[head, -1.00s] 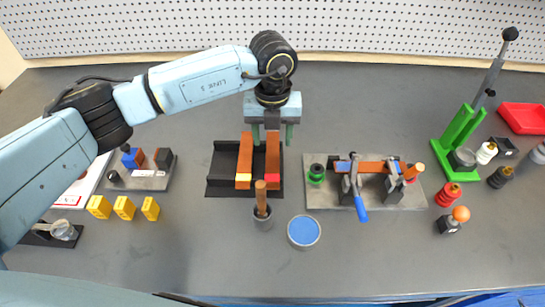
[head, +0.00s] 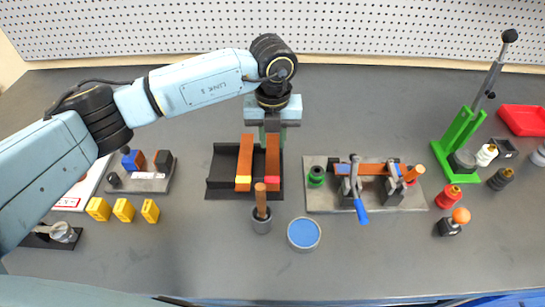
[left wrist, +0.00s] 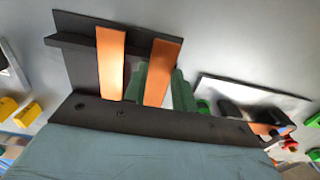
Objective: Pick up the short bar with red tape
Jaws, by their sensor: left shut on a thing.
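The bar with red tape (head: 272,160) is a copper-orange strip with a red band at its near end. It lies in the black rack (head: 224,168) to the right of a similar bar with yellow tape (head: 244,160). My left gripper (head: 272,137) points down over the far part of the red-taped bar and is shut on it. The left wrist view shows the green fingers on both sides of this bar (left wrist: 161,72), with the other bar (left wrist: 111,65) apart to the left. The bar still appears to rest in the rack. My right gripper is not in view.
A clamp fixture (head: 322,200) with a blue handle stands to the right. Yellow blocks (head: 124,209) lie to the left. A green lever press (head: 459,140) stands far right.

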